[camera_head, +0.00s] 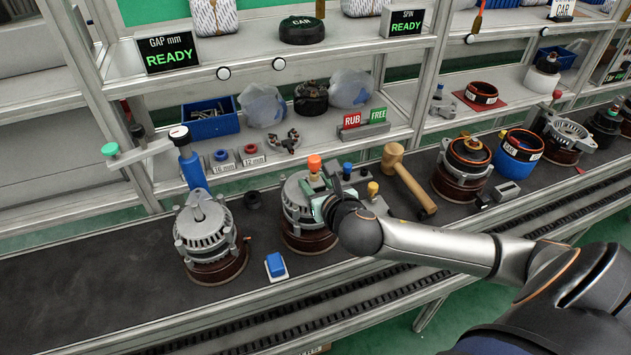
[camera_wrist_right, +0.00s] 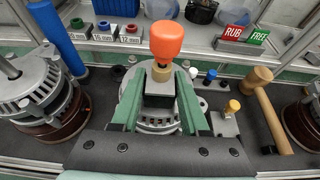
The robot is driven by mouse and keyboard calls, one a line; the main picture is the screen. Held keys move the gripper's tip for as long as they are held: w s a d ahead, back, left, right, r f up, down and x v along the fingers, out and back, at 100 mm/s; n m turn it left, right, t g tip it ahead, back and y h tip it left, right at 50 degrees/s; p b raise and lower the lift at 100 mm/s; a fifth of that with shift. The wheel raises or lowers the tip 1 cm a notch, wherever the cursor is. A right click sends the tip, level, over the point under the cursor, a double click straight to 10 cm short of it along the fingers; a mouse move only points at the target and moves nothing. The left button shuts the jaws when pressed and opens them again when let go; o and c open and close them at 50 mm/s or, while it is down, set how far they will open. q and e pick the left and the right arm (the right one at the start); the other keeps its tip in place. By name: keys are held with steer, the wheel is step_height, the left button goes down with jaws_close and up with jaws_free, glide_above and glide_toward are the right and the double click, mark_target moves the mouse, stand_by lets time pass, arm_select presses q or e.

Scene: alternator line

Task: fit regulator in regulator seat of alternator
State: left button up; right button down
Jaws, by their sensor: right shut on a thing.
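My right gripper (camera_head: 322,203) is shut on a dark block with a brass neck and an orange knob (camera_wrist_right: 166,45), which looks like the regulator. In the right wrist view the block sits upright between the green fingers (camera_wrist_right: 162,120). In the head view the orange knob (camera_head: 314,163) rises over the alternator (camera_head: 296,190), a ribbed grey housing on a brown round base. The gripper is over the alternator's right side. The fingers and block hide its seat, and I cannot tell if the block touches it. My left gripper is not in view.
Another alternator (camera_head: 203,229) stands to the left, a blue-topped block (camera_head: 276,265) in front. A wooden mallet (camera_head: 408,180) and a yellow-knobbed block (camera_head: 373,190) are close on the right. Shelves with trays and parts run behind. The belt's far left (camera_head: 80,255) is clear.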

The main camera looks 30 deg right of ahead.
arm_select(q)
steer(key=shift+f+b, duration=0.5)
arm_select(e)
steer(key=shift+f, duration=1)
steer(key=shift+c, duration=1.7)
jaws_free()
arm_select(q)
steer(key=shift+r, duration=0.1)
